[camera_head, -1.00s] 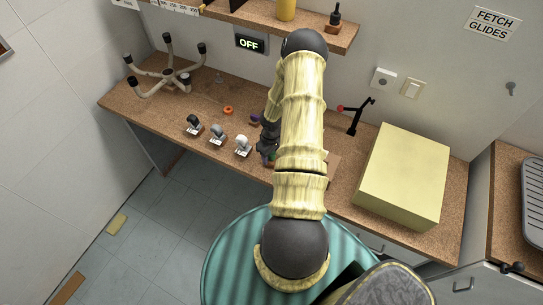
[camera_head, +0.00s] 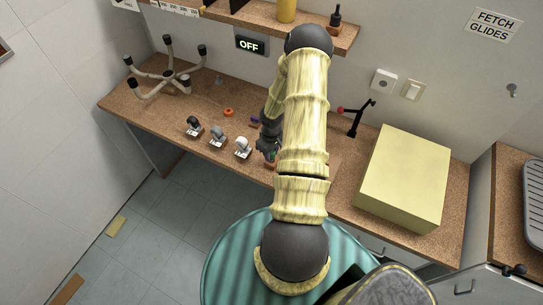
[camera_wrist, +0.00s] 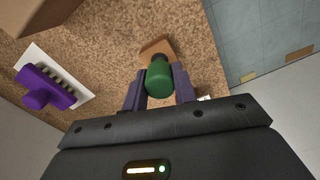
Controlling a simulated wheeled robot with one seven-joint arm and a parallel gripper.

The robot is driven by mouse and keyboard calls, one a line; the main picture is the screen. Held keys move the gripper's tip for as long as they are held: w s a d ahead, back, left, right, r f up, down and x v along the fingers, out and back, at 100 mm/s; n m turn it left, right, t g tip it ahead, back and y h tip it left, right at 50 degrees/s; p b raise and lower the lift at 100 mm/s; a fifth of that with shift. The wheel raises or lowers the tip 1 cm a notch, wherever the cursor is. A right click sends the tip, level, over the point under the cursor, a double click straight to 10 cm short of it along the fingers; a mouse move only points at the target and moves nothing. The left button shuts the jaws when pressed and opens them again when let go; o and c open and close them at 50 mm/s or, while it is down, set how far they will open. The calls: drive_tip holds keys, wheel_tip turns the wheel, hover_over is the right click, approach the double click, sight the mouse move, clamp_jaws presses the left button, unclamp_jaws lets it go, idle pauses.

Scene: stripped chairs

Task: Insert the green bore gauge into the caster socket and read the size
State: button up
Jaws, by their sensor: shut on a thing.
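The green bore gauge (camera_wrist: 159,82) is between the two purple-grey fingers of my gripper (camera_wrist: 159,90) in the wrist view, and the fingers are shut on it. Its dark far end points at a small wooden block (camera_wrist: 155,46); I cannot tell if it touches the block. In the head view my gripper (camera_head: 268,154) is low over the front of the bench, partly hidden by my arm. An upturned chair base (camera_head: 172,75) with black-tipped legs stands at the bench's left end. The caster socket cannot be made out.
Three casters (camera_head: 217,136) stand in a row left of my gripper. An orange ring (camera_head: 228,112) lies behind them. A purple piece on a white plate (camera_wrist: 46,88) shows in the wrist view. A yellow box (camera_head: 402,178) and red-knobbed lever (camera_head: 355,117) are right. A display (camera_head: 251,44) reads OFF.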

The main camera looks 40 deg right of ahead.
wheel_tip(320, 180, up, 8)
drive_tip(key=shift+b, duration=0.7)
drive_tip(key=o, duration=0.4)
clamp_jaws()
drive_tip(key=w+a+b, duration=0.1)
drive_tip(key=w+a, duration=0.2)
drive_tip(key=a, duration=1)
drive_tip(key=w+a+f+m+b, duration=0.1)
drive_tip(key=w+a, duration=0.3)
drive_tip(key=a, duration=0.8)
drive_tip(key=shift+w+a+f+b, duration=0.2)
drive_tip(key=shift+a+b, duration=0.15)
drive_tip(key=shift+b, duration=0.2)
